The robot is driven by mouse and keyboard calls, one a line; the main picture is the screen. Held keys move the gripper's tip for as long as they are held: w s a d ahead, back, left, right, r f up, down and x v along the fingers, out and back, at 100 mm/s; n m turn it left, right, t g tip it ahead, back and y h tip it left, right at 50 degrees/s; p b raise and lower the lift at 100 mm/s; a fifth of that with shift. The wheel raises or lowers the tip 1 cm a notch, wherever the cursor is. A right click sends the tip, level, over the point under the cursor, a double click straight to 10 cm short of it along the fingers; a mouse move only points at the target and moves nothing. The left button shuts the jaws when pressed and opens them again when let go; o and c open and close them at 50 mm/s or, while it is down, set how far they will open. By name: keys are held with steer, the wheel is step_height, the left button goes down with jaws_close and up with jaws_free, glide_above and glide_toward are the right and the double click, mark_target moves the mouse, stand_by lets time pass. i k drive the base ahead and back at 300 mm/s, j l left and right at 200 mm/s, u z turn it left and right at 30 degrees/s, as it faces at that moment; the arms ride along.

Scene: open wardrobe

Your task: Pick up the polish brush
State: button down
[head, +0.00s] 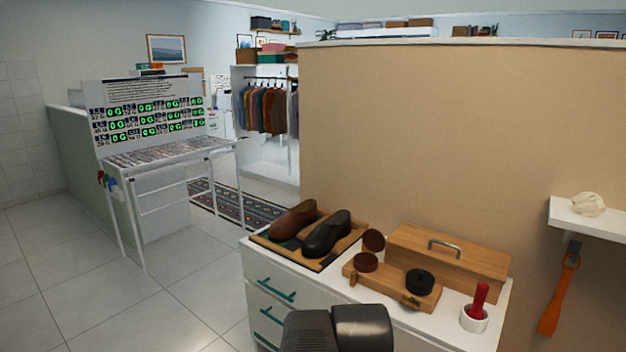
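A white cabinet (259,268) stands in front of me. On its top, a wooden tray (350,270) holds an open brown polish tin (366,262), a round black tin (419,281) and small wooden pieces. One small piece with a dark end (410,301) lies at the tray's front edge and may be the polish brush; it is too small to be sure. A red-handled tool (480,298) stands upright in a white cup (473,320); its lower end is hidden. Dark links of my arm show at the bottom; my gripper's fingers are not visible.
A brown shoe and a black shoe (326,234) sit on a board at left. A wooden box (446,260) stands behind the tray. An orange shoehorn (560,292) hangs below a white shelf (590,219). A tan partition (450,130) rises behind. Floor at left is clear.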

mark_target(475, 312)
steer(key=z, duration=1.25)
steer(key=u, duration=1.45)
steer(key=z, duration=1.4)
steer(key=i+l+u, duration=0.5)
steer(key=l+u, duration=0.2)
steer(key=i+l+u, duration=0.15)
steer(key=l+u, duration=0.25)
